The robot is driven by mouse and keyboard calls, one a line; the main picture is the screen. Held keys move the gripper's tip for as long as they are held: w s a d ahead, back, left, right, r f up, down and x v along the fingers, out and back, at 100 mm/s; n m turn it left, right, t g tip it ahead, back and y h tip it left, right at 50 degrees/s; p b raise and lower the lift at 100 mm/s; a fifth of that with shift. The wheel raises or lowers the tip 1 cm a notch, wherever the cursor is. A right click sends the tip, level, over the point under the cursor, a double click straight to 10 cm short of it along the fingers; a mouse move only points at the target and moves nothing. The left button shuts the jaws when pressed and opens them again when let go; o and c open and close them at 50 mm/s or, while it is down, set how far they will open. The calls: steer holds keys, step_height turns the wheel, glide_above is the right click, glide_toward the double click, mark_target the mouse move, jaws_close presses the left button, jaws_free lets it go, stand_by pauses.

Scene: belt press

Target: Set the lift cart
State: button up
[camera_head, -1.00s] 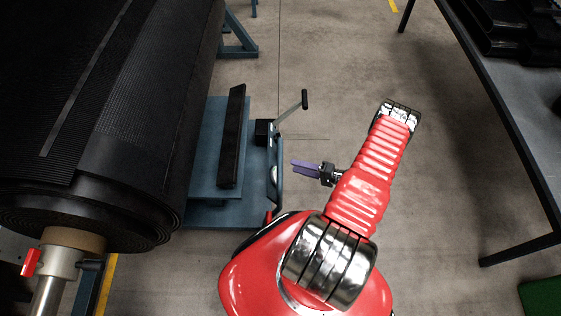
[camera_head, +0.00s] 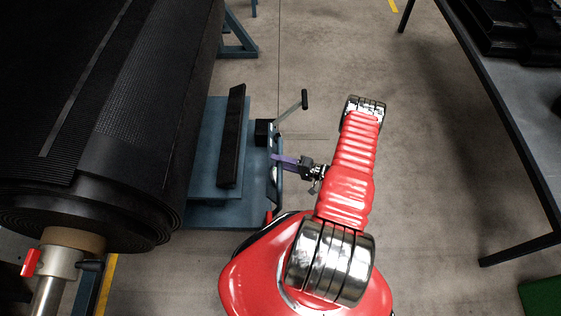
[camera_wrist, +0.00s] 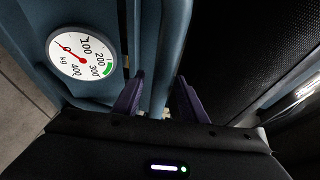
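The blue lift cart (camera_head: 225,215) stands beside the large black belt roll, with a long black block (camera_head: 231,135) on its deck. A lever with a black grip (camera_head: 304,98) sticks out from the cart's right side. In the wrist view a round white kg gauge (camera_wrist: 88,66) shows a red needle pointing up-left, away from its green band near 300. My gripper (camera_head: 276,159) is at the cart's right-hand rail. Its purple fingers (camera_wrist: 160,92) are spread apart, with a blue bar (camera_wrist: 169,58) visible between them. Whether they touch the bar cannot be told.
The belt roll (camera_head: 140,130) fills the left side, with a red-handled fitting (camera_head: 31,263) on its shaft. A dark table (camera_head: 520,110) stands at right. Bare floor (camera_head: 320,50) lies between. A green item (camera_head: 543,296) is at lower right.

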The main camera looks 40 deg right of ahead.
steer(key=shift+c, duration=0.3)
jaws_close()
steer(key=shift+f, duration=0.1)
